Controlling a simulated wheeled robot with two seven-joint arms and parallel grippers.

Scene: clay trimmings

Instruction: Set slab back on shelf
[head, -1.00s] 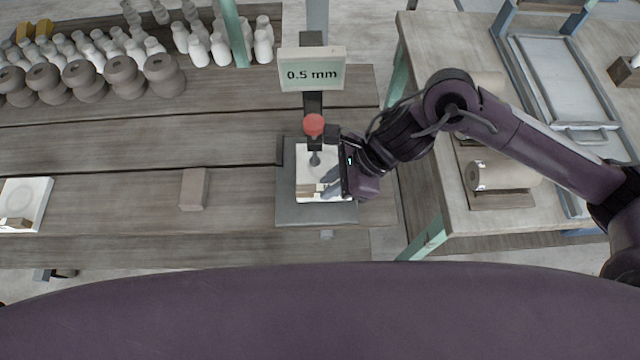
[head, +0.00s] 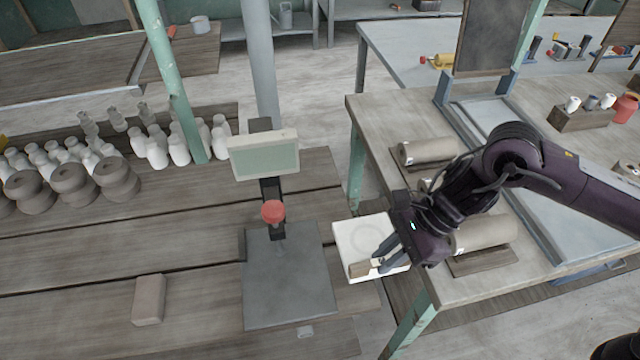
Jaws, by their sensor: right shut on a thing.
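The slab (head: 362,235) is a white square plate with a faint round ring on it and a small brown block (head: 359,269) at its near edge. My right gripper (head: 376,262) is shut on the slab at this block and holds it in the air, over the gap between the wooden bench and the table on the right. The fingers and wrist hide the slab's right part. The slab is clear of the gauge's grey base plate (head: 288,290). My left gripper is not in view. I cannot tell which shelf the task means.
The gauge has a red knob (head: 273,211) and a blank display (head: 264,156). A brown block (head: 148,300) lies on the bench (head: 60,290), with bottles and clay pots behind. The right table (head: 460,285) bears clay rolls (head: 428,151) and a metal-framed bed (head: 560,205).

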